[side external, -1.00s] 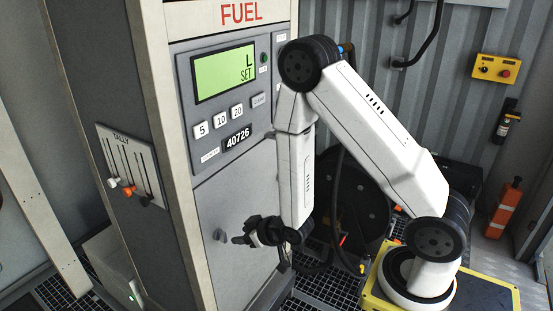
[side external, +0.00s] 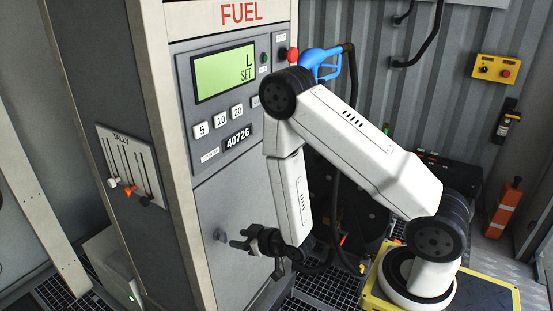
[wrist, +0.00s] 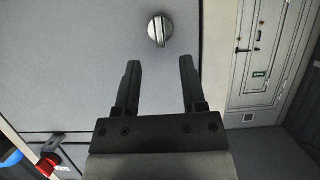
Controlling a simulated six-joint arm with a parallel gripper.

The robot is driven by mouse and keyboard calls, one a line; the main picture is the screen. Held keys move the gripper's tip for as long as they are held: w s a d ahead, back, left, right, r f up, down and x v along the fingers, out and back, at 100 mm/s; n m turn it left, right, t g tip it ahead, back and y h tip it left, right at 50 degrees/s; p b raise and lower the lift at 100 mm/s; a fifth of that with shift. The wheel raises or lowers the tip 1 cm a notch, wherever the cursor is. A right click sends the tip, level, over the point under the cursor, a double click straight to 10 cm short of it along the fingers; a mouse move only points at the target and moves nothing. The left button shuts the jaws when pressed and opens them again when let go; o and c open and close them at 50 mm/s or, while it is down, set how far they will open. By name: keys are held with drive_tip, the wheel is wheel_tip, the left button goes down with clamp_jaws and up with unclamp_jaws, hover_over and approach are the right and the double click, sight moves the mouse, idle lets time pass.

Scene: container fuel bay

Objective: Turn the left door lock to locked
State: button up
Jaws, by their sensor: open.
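A round grey door lock knob (side external: 219,235) with a raised grip bar sits on the lower grey door panel of the fuel cabinet. In the wrist view the knob (wrist: 157,31) is near the top centre, its bar close to vertical in the picture. My gripper (wrist: 160,66) is open and empty, its two black fingers pointing towards the knob with a gap between them and it. In the side view my gripper (side external: 237,239) is just right of the knob, at about its height. No lock marking is readable.
The cabinet's panel has a green display (side external: 225,72), several push buttons and a red button (side external: 292,55). A blue fuel nozzle (side external: 321,63) hangs on its right side. A tally board (side external: 130,165) is on its left side. A container door (wrist: 267,55) shows in the wrist view.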

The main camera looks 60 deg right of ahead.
sight(226, 236)
drive_tip(key=shift+x, duration=3.2)
clamp_jaws()
